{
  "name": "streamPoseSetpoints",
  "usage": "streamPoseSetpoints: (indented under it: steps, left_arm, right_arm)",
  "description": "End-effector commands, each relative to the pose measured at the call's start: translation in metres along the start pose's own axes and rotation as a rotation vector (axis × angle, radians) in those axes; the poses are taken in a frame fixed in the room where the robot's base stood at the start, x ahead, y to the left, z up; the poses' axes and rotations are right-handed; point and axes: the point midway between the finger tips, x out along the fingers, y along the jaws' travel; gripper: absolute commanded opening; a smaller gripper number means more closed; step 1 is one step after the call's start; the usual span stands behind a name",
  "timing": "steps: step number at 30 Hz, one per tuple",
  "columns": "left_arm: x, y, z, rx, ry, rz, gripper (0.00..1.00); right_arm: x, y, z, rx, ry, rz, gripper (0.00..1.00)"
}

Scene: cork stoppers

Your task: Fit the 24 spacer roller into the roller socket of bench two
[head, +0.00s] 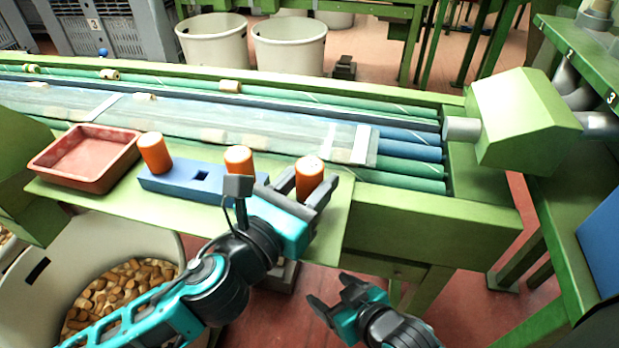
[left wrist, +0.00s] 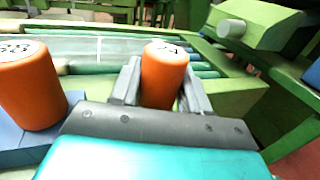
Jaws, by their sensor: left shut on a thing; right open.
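My left gripper (head: 304,188) is shut on an orange roller (head: 309,174), upright at the right of a blue block (head: 180,186). In the left wrist view the held roller (left wrist: 164,78) stands between the two fingers; the mark on its pale top is too small to read. A second orange roller (head: 238,158) and a third orange roller (head: 154,152) stand upright at the blue block, with an empty square hole between them. My right gripper (head: 338,305) is open and empty, low in front of the bench. I cannot pick out bench two's roller socket.
A red tray (head: 78,187) lies left of the blue block on the green bench (head: 420,222). Behind runs a conveyor of green and blue rollers (head: 410,152). A bin of corks (head: 30,290) stands at lower left. A green housing (head: 525,115) is at right.

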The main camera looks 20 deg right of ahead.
Motion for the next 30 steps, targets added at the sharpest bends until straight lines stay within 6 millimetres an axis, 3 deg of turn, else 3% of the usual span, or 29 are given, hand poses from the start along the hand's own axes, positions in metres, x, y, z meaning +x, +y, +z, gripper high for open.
streamPoseSetpoints:
  steps: [9,21,25,30]
  left_arm:
    - [0.0,0.0,0.001,0.001,-0.003,-0.001,0.75]
    - [0.0,0.0,0.001,0.001,-0.001,0.0,0.76]
    - [-0.023,0.001,0.0,0.0,0.002,0.0,0.76]
    - [-0.061,0.001,-0.001,-0.001,0.003,0.0,0.76]
  right_arm:
    - [0.0,0.0,0.001,-0.002,-0.003,0.0,0.71]
    - [-0.001,0.0,0.003,-0.003,-0.015,-0.005,0.71]
    - [-0.004,-0.003,-0.011,-0.005,0.001,-0.012,0.71]
    - [-0.004,-0.002,-0.012,-0.007,0.003,-0.01,0.71]
